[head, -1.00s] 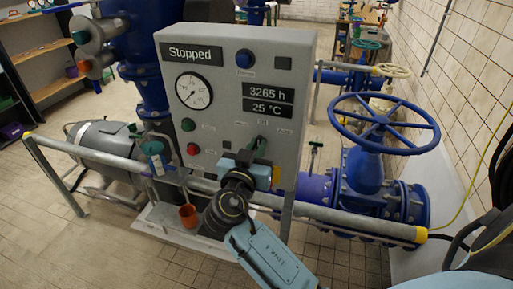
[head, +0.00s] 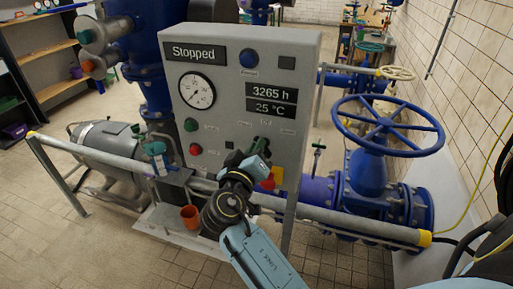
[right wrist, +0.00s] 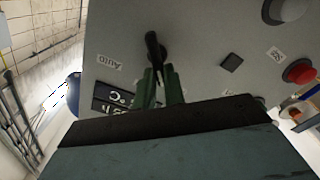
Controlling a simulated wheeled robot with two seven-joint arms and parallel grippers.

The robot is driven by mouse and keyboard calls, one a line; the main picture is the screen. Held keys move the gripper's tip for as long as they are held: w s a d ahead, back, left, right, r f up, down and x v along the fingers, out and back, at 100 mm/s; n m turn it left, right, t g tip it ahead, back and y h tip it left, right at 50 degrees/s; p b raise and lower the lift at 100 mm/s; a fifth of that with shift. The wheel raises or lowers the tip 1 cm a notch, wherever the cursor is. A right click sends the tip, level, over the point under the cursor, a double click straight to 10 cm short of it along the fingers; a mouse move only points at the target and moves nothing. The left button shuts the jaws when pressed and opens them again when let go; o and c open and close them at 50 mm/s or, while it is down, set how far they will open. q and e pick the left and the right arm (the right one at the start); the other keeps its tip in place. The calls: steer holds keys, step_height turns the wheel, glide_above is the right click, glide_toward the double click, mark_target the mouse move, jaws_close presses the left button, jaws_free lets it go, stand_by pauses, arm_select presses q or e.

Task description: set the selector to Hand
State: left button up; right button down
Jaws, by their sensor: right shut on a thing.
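The grey control panel (head: 300,70) stands ahead with "Stopped" on its display. Its black selector knob (right wrist: 153,46) shows in the right wrist view, with an "Auto" label (right wrist: 108,63) to its left. The Hand label cannot be read. My right gripper (right wrist: 160,75) is shut on the selector, its green fingers on either side of the knob's handle. The handle runs nearly along the fingers, slightly tilted, and its lower part is hidden between them. In the head view the right gripper (head: 259,146) covers the selector. My left gripper is not in view.
A green button (head: 190,125) and a red button (head: 195,149) sit left on the panel. A red knob (head: 268,183) on a yellow plate is just below my gripper. A grey rail (head: 330,217) crosses in front. A blue handwheel (head: 388,125) stands at right.

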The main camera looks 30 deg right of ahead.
steer(key=shift+n, duration=0.4)
steer(key=c, duration=1.5)
jaws_free()
steer(key=shift+a, duration=0.15)
